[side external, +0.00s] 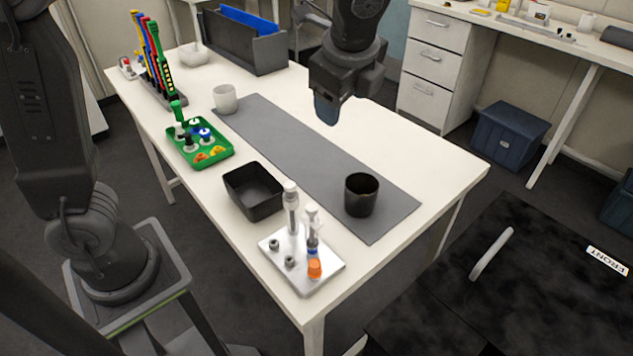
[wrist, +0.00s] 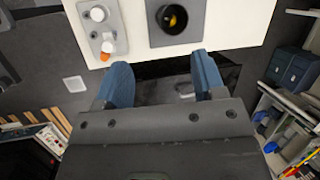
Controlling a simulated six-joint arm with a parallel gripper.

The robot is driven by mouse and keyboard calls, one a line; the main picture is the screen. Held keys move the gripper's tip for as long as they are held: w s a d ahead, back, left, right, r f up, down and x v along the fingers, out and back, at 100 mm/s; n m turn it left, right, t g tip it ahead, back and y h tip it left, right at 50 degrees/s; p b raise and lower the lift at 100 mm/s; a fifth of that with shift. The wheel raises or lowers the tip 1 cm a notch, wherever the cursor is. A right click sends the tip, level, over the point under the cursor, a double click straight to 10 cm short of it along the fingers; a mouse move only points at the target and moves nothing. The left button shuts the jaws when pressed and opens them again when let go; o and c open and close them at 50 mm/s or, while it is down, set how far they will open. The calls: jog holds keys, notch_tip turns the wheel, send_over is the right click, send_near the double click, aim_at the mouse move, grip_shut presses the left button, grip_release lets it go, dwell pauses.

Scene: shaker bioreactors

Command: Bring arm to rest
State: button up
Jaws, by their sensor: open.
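My gripper (side external: 328,108) hangs at the end of my arm over the far right side of the white table (side external: 425,165), clear of everything on it. In the wrist view its two blue fingers (wrist: 160,85) are spread apart with nothing between them. Below it in the side view, a grey mat (side external: 290,150) runs along the table. A black cup (side external: 361,195) stands upright near the mat's front end. In the wrist view the cup (wrist: 172,18) shows something yellow inside.
A metal stand (side external: 325,272) with upright parts and an orange piece is at the near corner. A black bin (side external: 254,190), green tray (side external: 222,157), white cup (side external: 225,99) and pipette rack (side external: 172,97) line the left side. A dark machine with a handle (side external: 491,254) stands at right.

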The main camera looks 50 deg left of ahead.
jog(key=s+a+f+n+t+h, duration=0.1)
jog(key=s+a+n, duration=0.3)
jog(key=s+n, duration=0.4)
jog(key=s+a+f+n+t+h, duration=0.2)
jog(key=s+a+f+n, duration=0.1)
jog(key=s+n, duration=0.5)
jog(key=shift+s+a, duration=0.85)
jog(key=shift+a, duration=0.05)
